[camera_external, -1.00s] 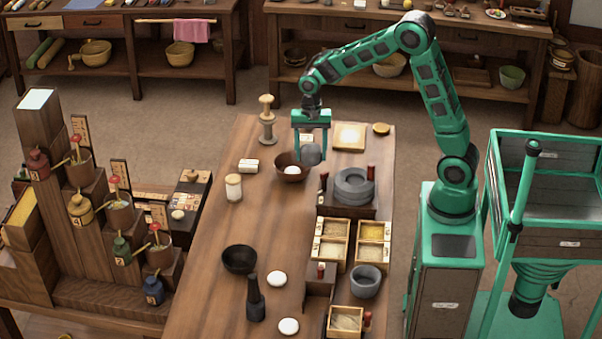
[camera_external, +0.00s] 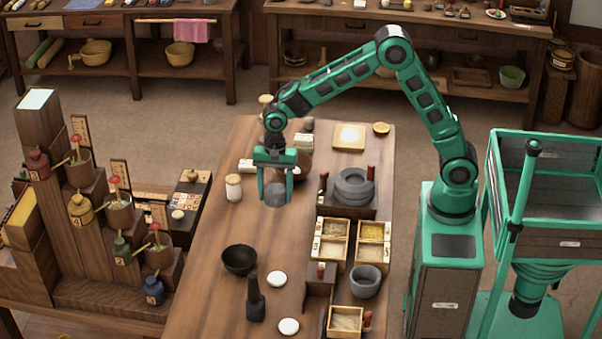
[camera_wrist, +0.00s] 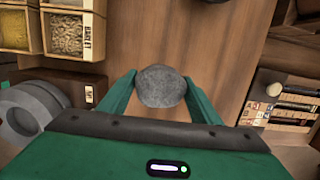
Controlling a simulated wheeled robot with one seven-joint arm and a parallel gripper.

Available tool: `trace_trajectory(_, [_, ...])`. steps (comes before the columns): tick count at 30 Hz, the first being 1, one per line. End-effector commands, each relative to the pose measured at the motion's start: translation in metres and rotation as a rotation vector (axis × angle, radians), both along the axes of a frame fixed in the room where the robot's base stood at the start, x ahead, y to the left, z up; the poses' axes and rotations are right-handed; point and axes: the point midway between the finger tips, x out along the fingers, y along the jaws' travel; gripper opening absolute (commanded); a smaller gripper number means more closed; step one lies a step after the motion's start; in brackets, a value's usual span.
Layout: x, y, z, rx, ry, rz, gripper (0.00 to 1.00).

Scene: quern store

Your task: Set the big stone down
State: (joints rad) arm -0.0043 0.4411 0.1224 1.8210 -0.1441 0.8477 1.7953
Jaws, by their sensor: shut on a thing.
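A round grey stone (camera_external: 276,195) sits between the two green fingers of my gripper (camera_external: 276,199), which is shut on it. In the wrist view the stone (camera_wrist: 161,87) is gripped between the fingertips (camera_wrist: 160,82), with brown tabletop beyond it. The stone is over the left middle of the long wooden table (camera_external: 210,280). I cannot tell whether it touches the wood. The dark bowl (camera_external: 303,165) is partly hidden behind my gripper. A smaller grey lump (camera_external: 307,125) shows near the table's far end.
A grey quern (camera_external: 354,186) and grain boxes (camera_external: 333,230) stand to the right of my gripper. A white-topped jar (camera_external: 233,188) stands close on its left. Bare wood lies between.

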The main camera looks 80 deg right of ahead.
Motion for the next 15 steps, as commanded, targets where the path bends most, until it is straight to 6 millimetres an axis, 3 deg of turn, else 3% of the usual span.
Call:
trace_trajectory(9, [0.028, -0.052, -0.035, 0.0, 0.0, 0.0, 0.14])
trace_trajectory(15, [0.04, -0.072, -0.049, 0.0, -0.001, 0.002, 0.14])
